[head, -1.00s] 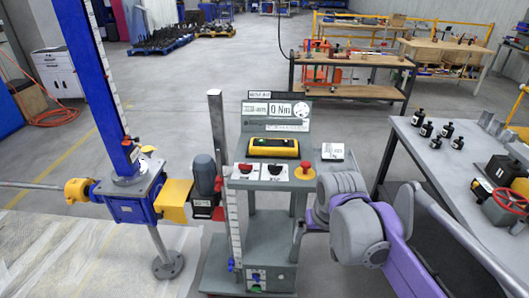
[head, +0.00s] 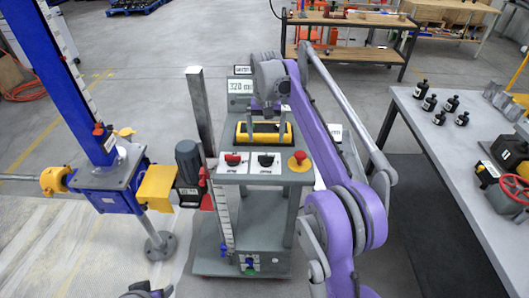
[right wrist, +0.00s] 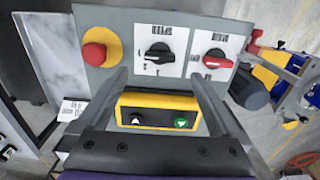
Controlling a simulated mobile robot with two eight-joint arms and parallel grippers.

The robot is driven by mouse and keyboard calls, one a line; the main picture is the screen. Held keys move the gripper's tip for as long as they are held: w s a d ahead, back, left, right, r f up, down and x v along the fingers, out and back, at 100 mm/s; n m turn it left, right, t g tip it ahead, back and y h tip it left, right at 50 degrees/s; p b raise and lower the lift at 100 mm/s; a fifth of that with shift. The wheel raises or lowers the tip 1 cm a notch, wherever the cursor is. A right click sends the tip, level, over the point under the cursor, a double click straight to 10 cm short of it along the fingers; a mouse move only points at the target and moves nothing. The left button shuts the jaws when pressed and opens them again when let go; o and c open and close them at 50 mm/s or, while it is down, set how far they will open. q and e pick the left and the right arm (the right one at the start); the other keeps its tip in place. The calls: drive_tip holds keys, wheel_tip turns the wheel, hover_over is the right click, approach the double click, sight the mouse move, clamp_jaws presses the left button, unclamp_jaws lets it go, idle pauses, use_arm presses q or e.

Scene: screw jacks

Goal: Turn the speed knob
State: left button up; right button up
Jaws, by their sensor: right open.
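The speed knob is a black rotary knob (head: 265,160) on a white plate on the grey console's sloping panel; the right wrist view shows it (right wrist: 158,53) near the top, under upside-down "SPEED" lettering. My right gripper (head: 264,116) is over the console, open and empty. In the right wrist view its two grey fingers (right wrist: 160,76) point toward the panel, one on each side of the knob's line, with the knob beyond the tips and apparently untouched. A small dark and purple part of my left arm, likely the left gripper (head: 146,291), shows at the bottom edge.
A red knob (head: 232,159) and a red emergency stop (head: 300,158) flank the speed knob. A yellow two-button box (head: 258,137) sits behind.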

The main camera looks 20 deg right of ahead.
sight(266, 156)
use_arm(q)
drive_tip(key=shift+s+f+b, duration=0.3)
drive_tip(key=shift+f+b, duration=0.1)
drive_tip(key=shift+f, duration=0.5)
use_arm(e)
wheel_tip(266, 156, down, 8)
drive_tip(key=shift+f, duration=0.15)
drive_tip(key=c, duration=1.4)
use_arm(q)
drive_tip(key=shift+r, duration=0.15)
use_arm(e)
drive_tip(key=shift+n, duration=0.3)
drive_tip(key=n, duration=0.3)
drive_tip(key=shift+n+p, duration=0.35)
drive_tip(key=shift+n, duration=0.05)
use_arm(q)
drive_tip(key=shift+w+r, duration=0.4)
drive_tip(key=shift+r, duration=0.35)
use_arm(e)
drive_tip(key=shift+n, duration=2.2)
